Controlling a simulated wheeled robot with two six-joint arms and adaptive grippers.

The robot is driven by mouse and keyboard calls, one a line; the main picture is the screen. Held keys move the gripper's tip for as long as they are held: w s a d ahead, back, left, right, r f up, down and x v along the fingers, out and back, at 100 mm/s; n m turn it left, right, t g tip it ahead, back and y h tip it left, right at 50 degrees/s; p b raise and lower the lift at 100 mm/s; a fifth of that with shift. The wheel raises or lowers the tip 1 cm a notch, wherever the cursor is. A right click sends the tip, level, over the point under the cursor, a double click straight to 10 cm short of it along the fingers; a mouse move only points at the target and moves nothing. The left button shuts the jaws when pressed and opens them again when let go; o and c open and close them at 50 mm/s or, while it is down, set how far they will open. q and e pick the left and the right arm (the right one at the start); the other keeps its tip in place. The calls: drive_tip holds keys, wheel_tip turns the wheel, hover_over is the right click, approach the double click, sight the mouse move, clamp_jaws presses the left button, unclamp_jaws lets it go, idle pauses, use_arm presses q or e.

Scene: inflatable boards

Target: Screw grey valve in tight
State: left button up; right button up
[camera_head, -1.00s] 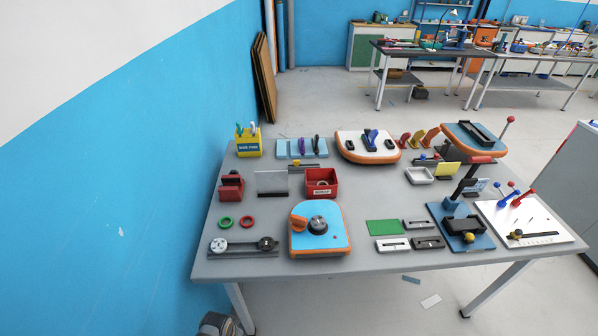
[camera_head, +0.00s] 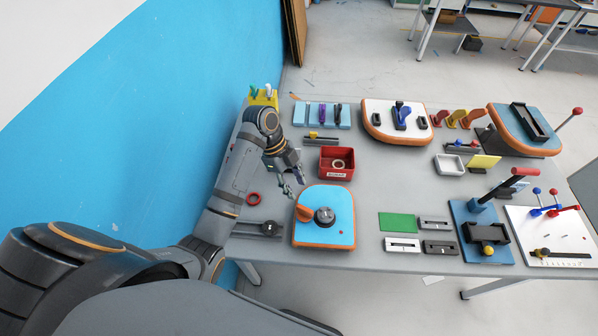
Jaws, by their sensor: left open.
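A blue-topped inflatable board (camera_head: 337,236) with an orange rim lies at the front left-centre of the table. A dark grey round valve (camera_head: 324,215) with a lighter top sits near its middle. An orange valve part (camera_head: 305,213) lies beside it on the left. I cannot tell how deep the grey valve sits. My left gripper (camera_head: 290,188) is open and empty. It hangs above the table just behind and left of the board, apart from the valve. My left arm hides part of the table's left side. My right gripper is not in view.
A red bin (camera_head: 337,163) stands behind the board. A red ring (camera_head: 254,198) and a dark grey rail (camera_head: 257,228) lie to its left. A green pad (camera_head: 397,222) and several small plates lie to its right. Other boards fill the table's back and right.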

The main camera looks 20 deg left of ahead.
sight(305, 208)
use_arm(q)
drive_tip(key=f, duration=0.1)
drive_tip(key=s+d+f+p, duration=0.1)
drive_tip(key=s+f, duration=0.1)
drive_tip(key=shift+d, duration=0.25)
drive_tip(key=x, duration=0.2)
drive_tip(key=p+x, duration=0.1)
drive_tip(key=x, duration=0.1)
drive_tip(key=w+x, duration=0.1)
drive_tip(key=shift+s+f+p, duration=0.1)
drive_tip(key=shift+f+p, duration=0.3)
drive_tip(key=shift+f, duration=0.05)
drive_tip(key=shift+s+d+f, duration=0.1)
drive_tip(key=shift+d+f, duration=0.05)
drive_tip(key=shift+f, duration=0.35)
drive_tip(key=shift+c, duration=0.6)
drive_tip(key=c, duration=0.7)
clamp_jaws()
drive_tip(key=shift+o, duration=0.9)
unclamp_jaws()
clamp_jaws()
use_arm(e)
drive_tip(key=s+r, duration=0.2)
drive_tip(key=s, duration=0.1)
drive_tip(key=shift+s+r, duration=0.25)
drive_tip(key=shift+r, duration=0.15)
